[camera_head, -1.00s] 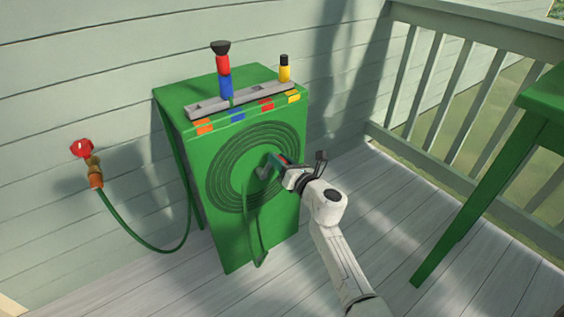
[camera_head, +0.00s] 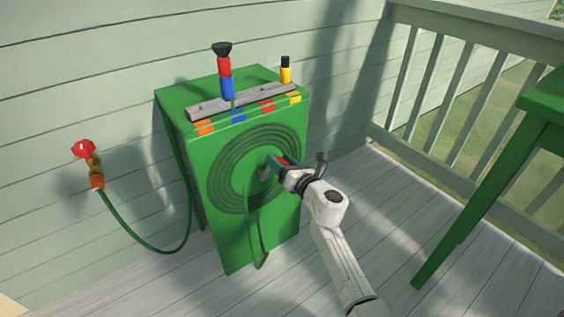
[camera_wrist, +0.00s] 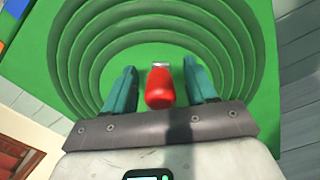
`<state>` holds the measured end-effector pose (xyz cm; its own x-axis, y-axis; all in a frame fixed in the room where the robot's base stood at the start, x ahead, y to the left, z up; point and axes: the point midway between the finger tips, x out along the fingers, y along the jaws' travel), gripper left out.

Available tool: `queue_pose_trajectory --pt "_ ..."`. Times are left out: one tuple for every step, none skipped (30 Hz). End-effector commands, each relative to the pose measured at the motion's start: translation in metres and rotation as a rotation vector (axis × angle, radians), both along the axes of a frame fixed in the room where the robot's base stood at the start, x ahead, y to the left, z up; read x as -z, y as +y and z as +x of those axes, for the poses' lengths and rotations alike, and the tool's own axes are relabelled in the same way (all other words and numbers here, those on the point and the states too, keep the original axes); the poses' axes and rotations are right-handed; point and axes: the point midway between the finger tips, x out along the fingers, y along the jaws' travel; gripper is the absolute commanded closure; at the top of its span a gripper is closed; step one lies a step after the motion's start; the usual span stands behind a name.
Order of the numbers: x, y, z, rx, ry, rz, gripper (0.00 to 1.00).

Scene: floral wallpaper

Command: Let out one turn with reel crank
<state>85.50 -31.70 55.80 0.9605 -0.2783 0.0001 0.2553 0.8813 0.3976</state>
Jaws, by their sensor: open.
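The green hose reel box (camera_head: 230,235) stands on the deck against the wall, with ringed grooves around the hub on its front. The reel crank shows in the wrist view as a red knob (camera_wrist: 160,88) on a short grey piece (camera_wrist: 161,65). My gripper (camera_wrist: 160,86) is open, with one teal finger on each side of the red knob and a gap on both sides. In the head view my gripper (camera_head: 274,164) is at the middle of the rings and largely hides the crank. A green hose (camera_head: 262,240) hangs in a loop from the reel front.
A grey rack (camera_head: 240,101) on the box holds a nozzle (camera_head: 224,70) and a yellow piece (camera_head: 286,73). A red-handled tap (camera_head: 84,150) with a hose is on the left wall. A green table leg (camera_head: 480,205) and a railing (camera_head: 450,90) stand right.

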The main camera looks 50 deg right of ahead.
Motion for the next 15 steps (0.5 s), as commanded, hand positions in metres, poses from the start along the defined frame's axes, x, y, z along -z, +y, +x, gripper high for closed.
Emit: queue_pose_trajectory --pt "0.000 0.001 -0.001 0.000 0.001 0.000 0.44" --pt "0.000 0.001 -0.002 0.000 0.001 0.000 0.44" --pt "-0.001 0.002 -0.005 -0.001 0.000 0.000 0.44" --pt "-0.001 0.003 -0.008 0.000 0.001 0.000 0.44" --pt "-0.001 0.004 -0.011 -0.001 0.001 0.001 0.44" --pt "-0.001 0.005 -0.017 -0.001 0.001 0.001 0.44" --pt "-0.001 0.007 -0.022 -0.001 0.001 0.001 0.44" --pt "-0.001 0.008 -0.027 0.000 0.003 0.002 0.44" --pt "-0.001 0.010 -0.035 0.001 0.002 0.002 0.44" --pt "-0.001 0.012 -0.041 0.001 0.002 0.003 0.44" --pt "-0.001 0.013 -0.047 0.001 0.002 0.003 0.44" --pt "-0.001 0.016 -0.055 0.001 0.002 0.002 0.44" --pt "-0.001 0.017 -0.060 0.001 0.002 0.002 0.44" --pt "-0.001 0.019 -0.066 0.001 0.003 0.001 0.44" --pt "-0.001 0.021 -0.072 0.001 0.002 0.002 0.44"
